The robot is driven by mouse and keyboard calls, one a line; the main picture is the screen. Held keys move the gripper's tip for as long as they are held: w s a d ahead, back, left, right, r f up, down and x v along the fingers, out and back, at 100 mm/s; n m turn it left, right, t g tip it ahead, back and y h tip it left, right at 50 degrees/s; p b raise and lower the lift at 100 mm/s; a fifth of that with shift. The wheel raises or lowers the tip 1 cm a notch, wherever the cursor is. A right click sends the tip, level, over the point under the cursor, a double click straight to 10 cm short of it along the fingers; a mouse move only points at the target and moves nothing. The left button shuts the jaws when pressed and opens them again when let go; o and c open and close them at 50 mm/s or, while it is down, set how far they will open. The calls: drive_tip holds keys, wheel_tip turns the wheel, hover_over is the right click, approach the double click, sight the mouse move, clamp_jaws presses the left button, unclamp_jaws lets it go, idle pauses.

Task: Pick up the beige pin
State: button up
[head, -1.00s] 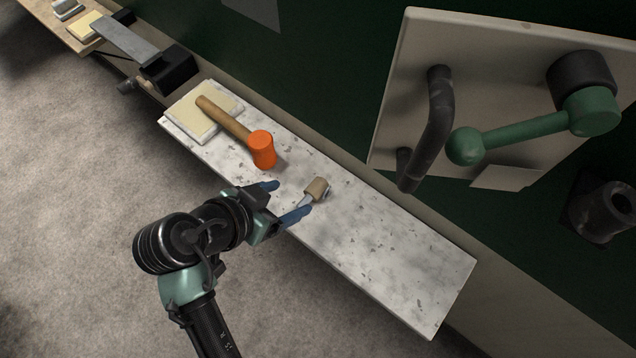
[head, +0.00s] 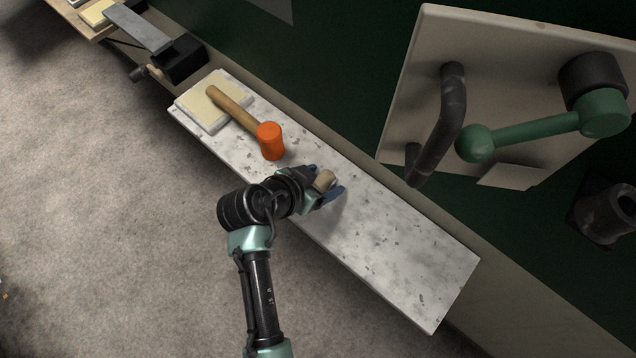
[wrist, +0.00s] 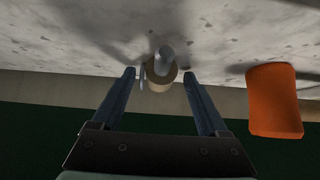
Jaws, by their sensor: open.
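The beige pin (head: 324,180) is on the speckled pale shelf (head: 400,250), near its middle. In the wrist view the pin (wrist: 157,78) shows a beige body with a rounded grey metal end facing the camera. My gripper (head: 326,183) is open around the pin in the head view. In the wrist view my gripper (wrist: 160,78) has one dark blue finger on each side of the pin, with a gap on both sides. My arm hides part of the pin in the head view.
An orange-headed mallet (head: 270,140) with a wooden handle lies left of the pin, its handle over a cream block (head: 203,108). In the wrist view the mallet head (wrist: 274,100) is close on the right. A panel with a green lever (head: 530,133) stands behind. The shelf's right part is clear.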

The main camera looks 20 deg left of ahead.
drive_tip(key=shift+c, duration=0.2)
clamp_jaws()
drive_tip(key=shift+r, duration=0.1)
